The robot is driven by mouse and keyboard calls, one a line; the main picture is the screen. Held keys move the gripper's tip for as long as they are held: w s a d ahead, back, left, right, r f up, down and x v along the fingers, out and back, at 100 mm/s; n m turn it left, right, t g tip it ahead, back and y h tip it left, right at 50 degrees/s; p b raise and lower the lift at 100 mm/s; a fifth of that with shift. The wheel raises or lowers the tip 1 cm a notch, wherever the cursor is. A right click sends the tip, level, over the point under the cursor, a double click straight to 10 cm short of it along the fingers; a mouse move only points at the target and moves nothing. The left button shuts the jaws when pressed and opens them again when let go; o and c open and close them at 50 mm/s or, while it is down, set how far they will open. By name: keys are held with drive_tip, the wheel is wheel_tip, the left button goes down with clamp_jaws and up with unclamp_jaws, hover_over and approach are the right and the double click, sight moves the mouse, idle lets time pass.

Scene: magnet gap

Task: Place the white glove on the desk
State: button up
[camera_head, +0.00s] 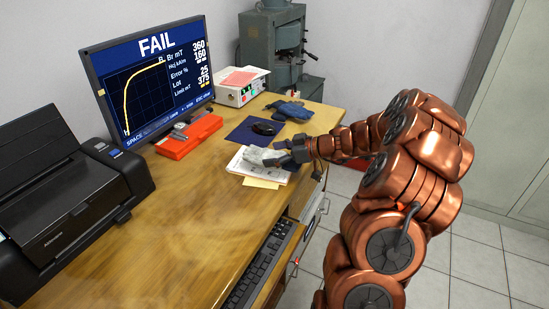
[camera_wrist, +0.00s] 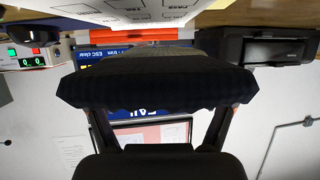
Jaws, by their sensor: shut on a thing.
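The white glove (camera_head: 257,155) shows as a pale grey-white shape at the tip of my gripper (camera_head: 278,153) in the head view. My gripper is shut on it, over the stack of papers near the desk's right edge. I cannot tell whether the glove touches the papers. In the wrist view, a dark, shadowed shape with a wavy edge, likely the glove (camera_wrist: 155,88), spans between my fingers and hides much of the scene. The wooden desk (camera_head: 170,225) lies below, with a wide bare area in front.
The papers (camera_head: 245,170) lie under the gripper. A mouse (camera_head: 263,128) on a blue pad, blue gloves (camera_head: 290,110), a red-orange case (camera_head: 190,138) and a monitor (camera_head: 150,75) stand behind. A printer (camera_head: 65,195) is left, a keyboard (camera_head: 262,265) at the front edge.

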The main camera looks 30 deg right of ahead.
drive_tip(key=shift+w+d+f, duration=0.2)
drive_tip(key=shift+w+d, duration=0.35)
drive_tip(key=shift+w, duration=0.35)
wheel_tip(320, 180, down, 3)
drive_tip(key=shift+s+r, duration=0.1)
drive_tip(key=shift+r, duration=0.05)
drive_tip(key=shift+f+b, duration=0.2)
drive_tip(key=shift+b, duration=0.3)
drive_tip(key=shift+f, duration=0.1)
drive_tip(key=o, duration=1)
drive_tip(key=shift+a, duration=0.1)
drive_tip(key=shift+p, duration=1.1)
